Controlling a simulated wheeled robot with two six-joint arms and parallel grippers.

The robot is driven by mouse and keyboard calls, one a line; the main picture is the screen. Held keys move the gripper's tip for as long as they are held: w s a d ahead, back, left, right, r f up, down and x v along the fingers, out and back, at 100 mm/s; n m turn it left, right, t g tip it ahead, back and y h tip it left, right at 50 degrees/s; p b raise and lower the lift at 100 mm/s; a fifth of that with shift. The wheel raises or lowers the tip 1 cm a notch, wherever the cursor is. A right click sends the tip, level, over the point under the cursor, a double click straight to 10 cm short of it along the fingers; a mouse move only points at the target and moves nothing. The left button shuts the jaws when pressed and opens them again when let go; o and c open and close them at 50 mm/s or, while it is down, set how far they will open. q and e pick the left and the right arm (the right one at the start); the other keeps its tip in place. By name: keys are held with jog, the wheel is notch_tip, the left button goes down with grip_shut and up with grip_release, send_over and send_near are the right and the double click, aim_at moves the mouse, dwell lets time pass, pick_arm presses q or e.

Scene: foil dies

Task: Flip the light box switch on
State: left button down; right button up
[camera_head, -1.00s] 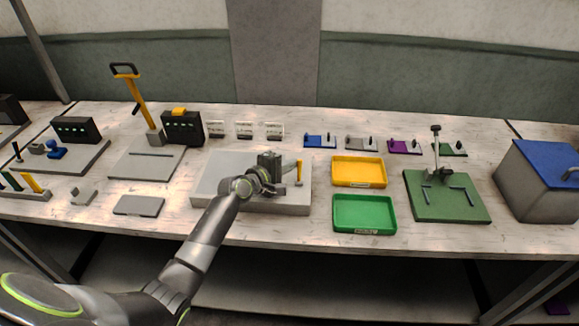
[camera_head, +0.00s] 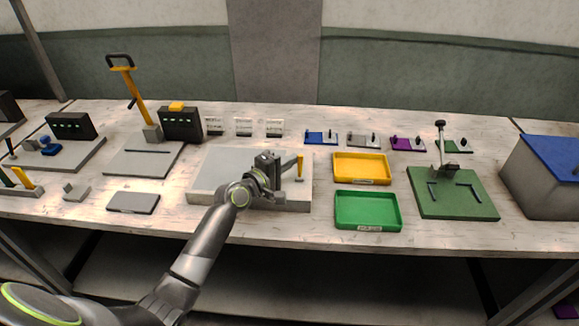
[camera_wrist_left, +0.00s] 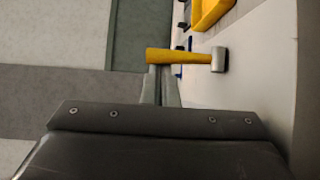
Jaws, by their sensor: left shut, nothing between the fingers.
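The light box (camera_head: 222,168) is a low, flat, pale grey box in the middle of the table. Its switch, a yellow lever (camera_head: 300,164) on a small grey base, stands upright at the box's right end. The lever also shows in the left wrist view (camera_wrist_left: 185,56), lying across the picture with its grey base to the right. My left gripper (camera_head: 290,164) is shut and empty, above the box, its tips pointing right at the lever. In the left wrist view the fingertips (camera_wrist_left: 159,72) are right at the lever; I cannot tell whether they touch. My right gripper is out of view.
A yellow tray (camera_head: 361,180) and a green tray (camera_head: 340,224) lie right of the box. A green plate with a clamp (camera_head: 470,205) is further right. A grey plate (camera_head: 133,202) and a press with a yellow handle (camera_head: 134,86) stand left.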

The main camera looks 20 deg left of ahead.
pick_arm(q)
jog(key=shift+s+d+f+m+t+b, duration=0.1)
jog(key=shift+s+f+m+t+b, duration=0.25)
jog(key=shift+b, duration=0.55)
jog(key=shift+s+r+t, duration=0.2)
jog(key=shift+r+t, duration=0.05)
jog(key=shift+r, duration=0.05)
jog(key=shift+s+d, duration=0.15)
jog(key=shift+s, duration=0.15)
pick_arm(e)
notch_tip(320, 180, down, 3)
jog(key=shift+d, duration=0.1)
pick_arm(q)
jog(key=b+v, duration=0.1)
jog(key=v, duration=1.6)
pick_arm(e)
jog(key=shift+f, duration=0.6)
pick_arm(q)
jog(key=shift+s, duration=0.1)
